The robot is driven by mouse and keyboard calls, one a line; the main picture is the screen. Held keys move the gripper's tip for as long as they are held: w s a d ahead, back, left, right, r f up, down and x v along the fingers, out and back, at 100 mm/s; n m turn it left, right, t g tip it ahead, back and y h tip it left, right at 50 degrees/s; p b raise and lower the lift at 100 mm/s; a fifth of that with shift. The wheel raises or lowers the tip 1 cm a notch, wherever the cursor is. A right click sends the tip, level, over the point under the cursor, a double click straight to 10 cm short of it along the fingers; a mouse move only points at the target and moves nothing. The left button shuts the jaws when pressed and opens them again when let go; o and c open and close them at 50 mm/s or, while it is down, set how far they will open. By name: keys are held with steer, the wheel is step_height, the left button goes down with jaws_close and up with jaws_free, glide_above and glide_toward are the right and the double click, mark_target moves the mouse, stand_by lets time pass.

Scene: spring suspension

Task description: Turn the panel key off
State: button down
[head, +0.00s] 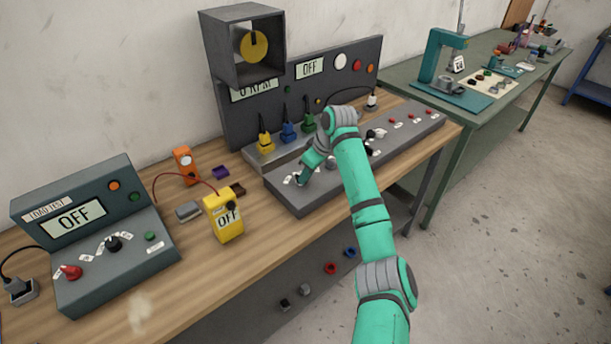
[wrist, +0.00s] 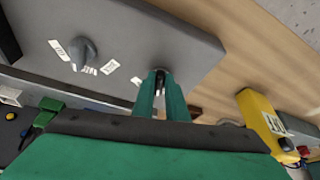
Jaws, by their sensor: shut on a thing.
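The long grey control panel (head: 300,204) lies on the wooden bench, with knobs, buttons and white labels along its sloped top. My gripper (head: 299,179) is down at the panel's left end. In the wrist view, my green gripper fingers (wrist: 160,82) are shut on a small dark piece, the panel key (wrist: 160,74), at the panel face. Most of the key is hidden by the fingers, and I cannot tell which way it points. A white label (wrist: 135,82) is just beside the fingertips. The upright panel's display (head: 309,67) reads OFF.
A grey knob (wrist: 86,52) with labels is near the fingers. A yellow meter (head: 223,217) reading OFF stands left of the panel. A load test box (head: 110,262) stands further left. Yellow, blue and green plugs (head: 288,131) stand behind the gripper.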

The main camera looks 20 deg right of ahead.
steer(key=shift+w+d+n+g+y, duration=0.15)
steer(key=shift+n+g+y, duration=0.1)
steer(key=shift+n, duration=0.45)
steer(key=shift+d+n+g+y, duration=0.15)
steer(key=shift+n+g, duration=0.1)
steer(key=shift+n, duration=0.45)
steer(key=c, duration=1.8)
jaws_free()
steer(key=shift+o, duration=0.2)
steer(key=v, duration=1.1)
steer(key=shift+f, duration=0.1)
